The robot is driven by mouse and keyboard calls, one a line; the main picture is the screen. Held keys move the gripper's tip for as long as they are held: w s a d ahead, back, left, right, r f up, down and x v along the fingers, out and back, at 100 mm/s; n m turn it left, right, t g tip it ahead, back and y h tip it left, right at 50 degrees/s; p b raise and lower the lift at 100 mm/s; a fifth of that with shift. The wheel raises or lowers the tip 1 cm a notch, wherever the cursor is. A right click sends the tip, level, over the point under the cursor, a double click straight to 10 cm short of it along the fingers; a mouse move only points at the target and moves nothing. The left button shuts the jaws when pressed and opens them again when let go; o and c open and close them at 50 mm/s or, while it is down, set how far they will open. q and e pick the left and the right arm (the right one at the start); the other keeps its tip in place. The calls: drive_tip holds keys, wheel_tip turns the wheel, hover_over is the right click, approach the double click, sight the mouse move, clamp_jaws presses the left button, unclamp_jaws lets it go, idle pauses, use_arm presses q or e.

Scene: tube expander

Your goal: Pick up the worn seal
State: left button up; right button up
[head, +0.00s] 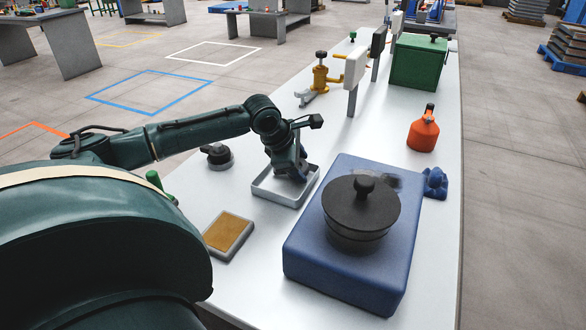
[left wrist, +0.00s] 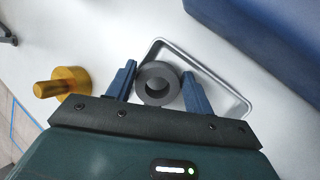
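The worn seal looks to be the dark grey ring (left wrist: 158,84) lying in a shallow metal tray (left wrist: 240,108), seen in the left wrist view. My left gripper (left wrist: 158,70) has its two blue fingers apart, one on each side of the ring; I cannot tell whether they touch it. In the head view my left gripper (head: 290,168) points down into the tray (head: 263,191), and it hides the ring there. My right gripper is not in view.
A blue block (head: 350,270) with a dark lidded pot (head: 361,212) stands right of the tray. A square tan pad (head: 228,234) lies in front, a dark knob (head: 217,155) to the left. A brass handled piece (left wrist: 68,83), an orange bottle (head: 423,133) and a green box (head: 418,65) also stand here.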

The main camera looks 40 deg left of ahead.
use_arm(q)
drive_tip(key=shift+c, duration=0.9)
wheel_tip(320, 180, up, 10)
drive_tip(key=p, duration=0.1)
drive_tip(key=shift+s, duration=0.1)
